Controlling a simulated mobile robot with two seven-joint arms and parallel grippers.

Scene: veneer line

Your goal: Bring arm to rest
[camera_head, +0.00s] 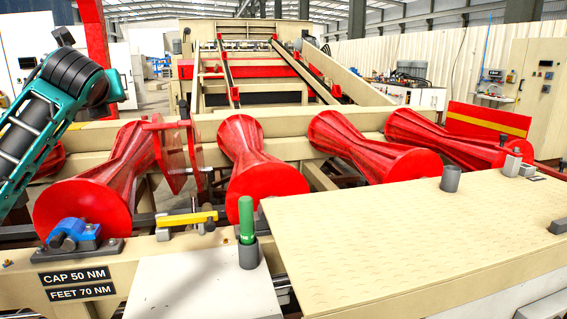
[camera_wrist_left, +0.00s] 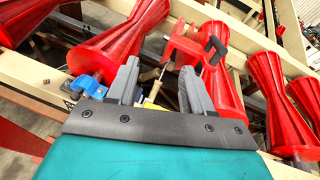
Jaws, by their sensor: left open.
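My left arm (camera_head: 45,115), teal with black ribbed joints, is raised at the left side of the head view, in front of the leftmost red roller. Its gripper does not show clearly there. In the left wrist view my left gripper (camera_wrist_left: 158,75) has its two grey fingers spread apart with nothing held between them. Beyond the fingers are red hourglass rollers (camera_wrist_left: 115,45), a red clamp-like bracket (camera_wrist_left: 195,45) and a blue fitting (camera_wrist_left: 87,85). My right arm and gripper are in neither view.
Several red rollers (camera_head: 262,165) span the cream frame. A green-handled tool (camera_head: 246,218) stands in a grey holder, near a yellow bar (camera_head: 187,219) and a blue clamp (camera_head: 75,233). A cream plate (camera_head: 410,245) covers the front right. A white panel (camera_head: 195,285) is bare.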

